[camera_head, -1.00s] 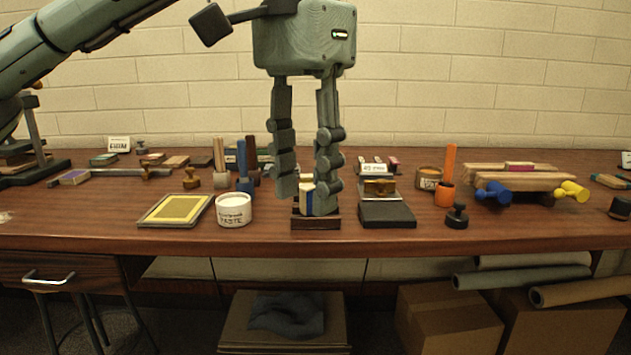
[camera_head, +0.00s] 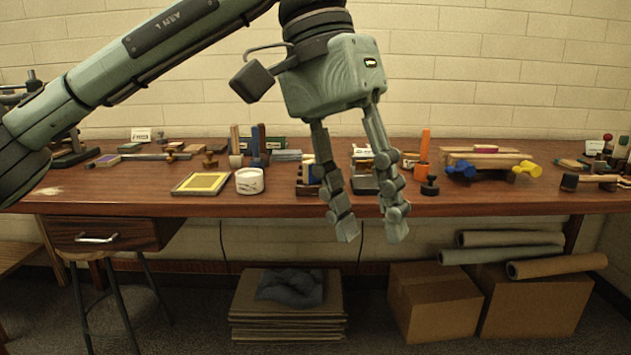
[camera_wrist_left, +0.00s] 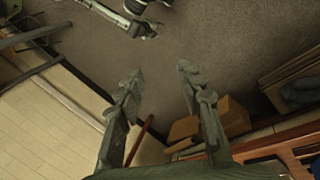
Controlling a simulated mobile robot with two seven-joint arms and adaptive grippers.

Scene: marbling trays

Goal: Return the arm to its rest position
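My left gripper (camera_head: 374,232) hangs in front of the workbench's front edge in the head view, tilted, its fingers pointing down. Its two fingers are apart with nothing between them. In the left wrist view its fingers (camera_wrist_left: 160,85) are also spread and empty, with the floor beyond them. My left arm (camera_head: 130,60) comes in from the left across the upper part of the head view.
The wooden workbench (camera_head: 290,206) carries a yellow-topped tray (camera_head: 201,183), a white paste tub (camera_head: 250,181) and several tools. Part of the bench is hidden behind my fingers. Cardboard boxes (camera_head: 435,303) and paper rolls (camera_head: 505,256) lie below. Open floor shows in the left wrist view.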

